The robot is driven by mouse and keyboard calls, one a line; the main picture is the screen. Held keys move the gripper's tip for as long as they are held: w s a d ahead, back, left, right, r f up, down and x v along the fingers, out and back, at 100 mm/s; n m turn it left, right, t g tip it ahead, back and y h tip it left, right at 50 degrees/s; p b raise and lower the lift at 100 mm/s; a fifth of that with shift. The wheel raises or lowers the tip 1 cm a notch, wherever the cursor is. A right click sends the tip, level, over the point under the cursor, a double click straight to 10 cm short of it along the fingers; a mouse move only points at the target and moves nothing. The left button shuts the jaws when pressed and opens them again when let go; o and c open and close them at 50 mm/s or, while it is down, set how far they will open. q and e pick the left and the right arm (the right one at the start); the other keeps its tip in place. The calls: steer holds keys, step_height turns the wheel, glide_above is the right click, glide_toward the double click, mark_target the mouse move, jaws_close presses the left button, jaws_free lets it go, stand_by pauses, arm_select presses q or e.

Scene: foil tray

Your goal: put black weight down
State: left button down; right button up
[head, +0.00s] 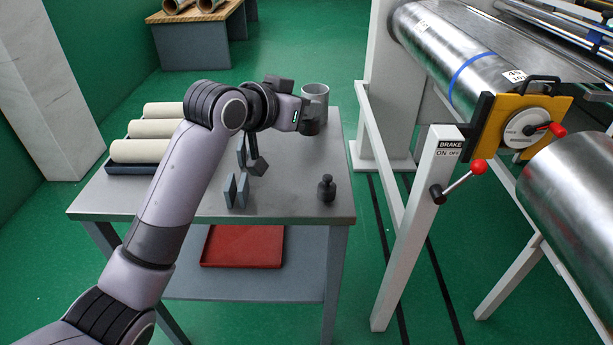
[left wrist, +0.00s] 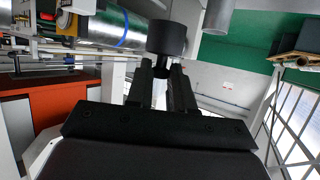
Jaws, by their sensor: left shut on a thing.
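My left gripper (left wrist: 160,80) is shut on a black weight (left wrist: 166,38). In the left wrist view its fingers close on the weight's narrow neck, and the dark round body sticks out beyond them. In the head view the left gripper (head: 308,116) is over the back right of the grey table (head: 290,203), just in front of a grey cup (head: 315,91); its fingers and the held weight are hard to tell apart there. A second black weight (head: 326,188) with a knob stands upright near the table's front right. My right gripper is not in view.
Cream rolls (head: 150,150) lie in a dark tray at the table's left. Small grey upright plates (head: 237,190) stand mid-table. A red tray (head: 243,247) is on the shelf below. A roller machine with a yellow brake panel (head: 540,103) stands right. The front right tabletop is mostly clear.

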arm_select(q)
steer(key=shift+f, duration=7.75)
steer(key=shift+f+b, duration=0.15)
steer(key=shift+b, duration=0.2)
steer(key=c, duration=1.3)
jaws_free()
steer(key=shift+f, duration=0.1)
steer(key=shift+r, duration=0.2)
steer(key=shift+p+v, duration=0.5)
steer(key=shift+v, duration=5.55)
